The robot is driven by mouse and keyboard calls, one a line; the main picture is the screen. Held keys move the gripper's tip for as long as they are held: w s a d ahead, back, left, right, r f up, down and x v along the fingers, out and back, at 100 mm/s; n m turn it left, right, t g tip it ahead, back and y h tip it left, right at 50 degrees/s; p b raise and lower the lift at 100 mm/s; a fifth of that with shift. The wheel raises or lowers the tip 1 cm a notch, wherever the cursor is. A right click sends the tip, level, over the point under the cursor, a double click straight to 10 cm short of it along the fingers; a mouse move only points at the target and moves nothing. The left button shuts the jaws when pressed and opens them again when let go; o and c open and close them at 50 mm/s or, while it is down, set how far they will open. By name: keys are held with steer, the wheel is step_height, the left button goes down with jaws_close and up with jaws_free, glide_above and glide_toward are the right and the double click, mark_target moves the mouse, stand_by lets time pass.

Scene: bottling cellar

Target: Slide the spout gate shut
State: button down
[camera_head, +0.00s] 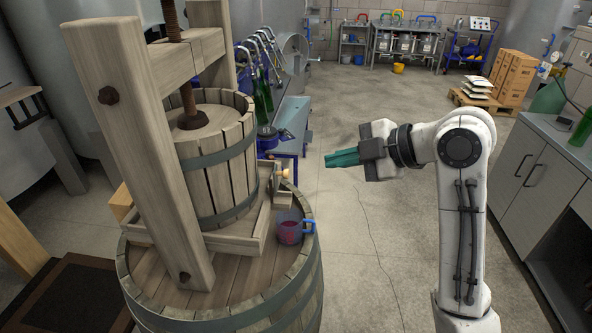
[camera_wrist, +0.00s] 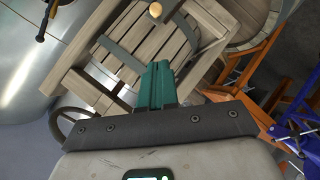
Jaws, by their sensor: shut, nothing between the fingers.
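My gripper (camera_head: 329,160) has teal fingers, shut and empty, pointing left in the head view. It is in the air to the right of the wooden press (camera_head: 215,165), apart from it. The spout (camera_head: 281,196) juts from the right side of the press tray. A small light wooden knob (camera_head: 284,172) shows above it, seemingly the spout gate's handle. The gate's plate is too small to tell whether it is raised or lowered. In the wrist view the closed fingers (camera_wrist: 157,83) lie over the slatted press, and a round wooden knob (camera_wrist: 155,10) shows beyond them.
A clear mug (camera_head: 289,228) with red liquid and a blue handle stands below the spout on the barrel top (camera_head: 230,282). A blue-and-grey bench (camera_head: 291,120) with bottling equipment stands behind. A grey cabinet (camera_head: 535,175) is at right. The floor between is clear.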

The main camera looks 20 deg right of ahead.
steer(key=p, duration=0.4)
glide_above(277, 187)
steer(key=s+d, duration=0.3)
steer(key=s, duration=0.1)
step_height(277, 187, down, 8)
steer(key=shift+s, duration=0.2)
step_height(277, 187, down, 3)
steer(key=b, duration=0.3)
steer(key=shift+f+b, duration=0.2)
steer(key=shift+b, duration=0.15)
